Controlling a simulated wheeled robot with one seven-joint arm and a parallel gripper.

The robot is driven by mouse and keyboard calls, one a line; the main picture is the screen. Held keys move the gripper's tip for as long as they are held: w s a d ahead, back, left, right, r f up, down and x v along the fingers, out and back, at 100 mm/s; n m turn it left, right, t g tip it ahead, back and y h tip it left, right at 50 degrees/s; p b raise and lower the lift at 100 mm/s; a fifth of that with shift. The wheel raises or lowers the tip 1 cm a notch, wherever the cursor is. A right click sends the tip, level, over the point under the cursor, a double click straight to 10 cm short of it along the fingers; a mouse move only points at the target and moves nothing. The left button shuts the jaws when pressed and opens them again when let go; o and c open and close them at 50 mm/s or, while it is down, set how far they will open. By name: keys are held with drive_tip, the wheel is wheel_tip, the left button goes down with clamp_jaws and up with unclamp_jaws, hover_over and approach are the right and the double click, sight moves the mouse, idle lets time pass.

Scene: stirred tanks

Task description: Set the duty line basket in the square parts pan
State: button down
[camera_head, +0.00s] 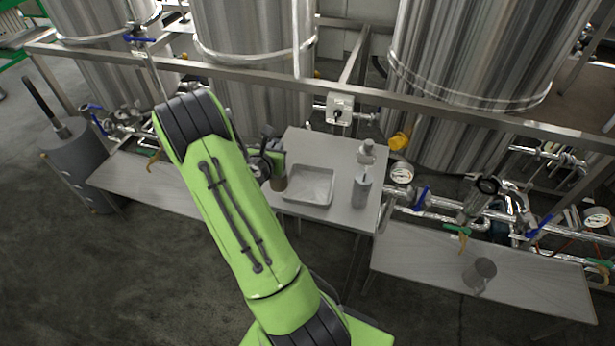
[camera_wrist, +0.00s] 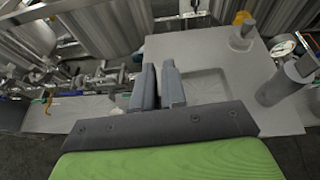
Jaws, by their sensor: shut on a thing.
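The square parts pan (camera_head: 310,186) is a shallow grey pan on a metal table, empty as far as I see. It also shows in the wrist view (camera_wrist: 207,86), just right of my fingers. My gripper (camera_head: 272,160) is at the pan's left side. In the wrist view my gripper (camera_wrist: 158,68) has its two fingers close together with a narrow gap. A small dark cylindrical thing, apparently the duty line basket (camera_head: 277,180), shows under my gripper at the pan's left edge. My fingers hide it in the wrist view, and I cannot tell whether it touches the table.
A grey cylinder (camera_head: 362,191) and a small bottle-like thing (camera_head: 367,152) stand on the table (camera_head: 338,215) right of the pan. A grey mug-like thing (camera_head: 479,274) is on the right bench (camera_head: 530,283). Pipes, gauges and a rail run behind, before large steel tanks.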

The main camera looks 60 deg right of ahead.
drive_tip(key=s+d+r+g, duration=0.1)
drive_tip(key=s+d+r, duration=0.2)
drive_tip(key=s+d, duration=0.3)
wheel_tip(320, 180, down, 10)
drive_tip(key=b, duration=0.3)
drive_tip(key=shift+s+m, duration=0.25)
drive_tip(key=shift+m, duration=0.15)
drive_tip(key=shift+f, duration=0.15)
drive_tip(key=shift+a+f, duration=0.1)
drive_tip(key=c, duration=1.2)
unclamp_jaws()
